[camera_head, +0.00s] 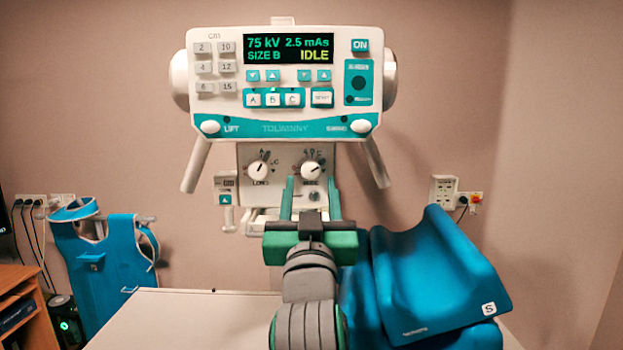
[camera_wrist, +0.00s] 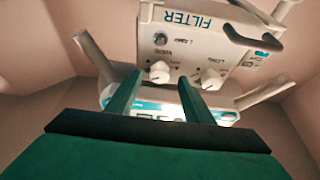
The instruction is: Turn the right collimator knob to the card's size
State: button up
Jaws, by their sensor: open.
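The right collimator knob (camera_head: 311,170) is a white round knob on the collimator's pale front, under the console. Its dark pointer mark seems to lean to the upper right; the scale is too small to read. In the wrist view this knob (camera_wrist: 160,72) appears on the left, the picture being turned over. My gripper (camera_head: 310,185) is open, with its two green fingers pointing at the right knob, one to each side. In the wrist view the gripper (camera_wrist: 159,82) frames the knob; I cannot tell whether the tips reach around it. No size card is identifiable.
The left knob (camera_head: 259,170), marked LONG, sits close beside. The console screen (camera_head: 291,49) reads 75 kV, 2.5 mAs, SIZE B, IDLE. White handles (camera_head: 197,165) hang on both sides. A blue cushion (camera_head: 445,275) lies right on the table (camera_head: 180,320); a blue apron (camera_head: 105,260) hangs left.

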aim_at(312, 173)
jog(key=shift+x, duration=1.85)
jog(key=shift+c, duration=0.6)
jog(key=c, duration=0.9)
jog(key=shift+n, duration=0.3)
jog(key=n+y, duration=0.1)
jog(key=n, duration=0.1)
jog(key=n+y, duration=0.1)
jog(key=n, duration=0.1)
jog(key=n+y, duration=0.1)
jog(key=n, duration=0.1)
jog(key=shift+d+r, duration=0.1)
jog(key=shift+d, duration=0.2)
jog(key=n+g+y, duration=0.1)
jog(key=n, duration=0.3)
jog(key=n+g+y, duration=0.1)
jog(key=n+y, duration=0.1)
jog(key=n, duration=0.1)
jog(key=shift+d+r+n+g, duration=0.1)
jog(key=shift+n+g, duration=0.2)
jog(key=shift+n, duration=0.1)
jog(key=shift+n+y, duration=0.3)
jog(key=shift+y, duration=0.1)
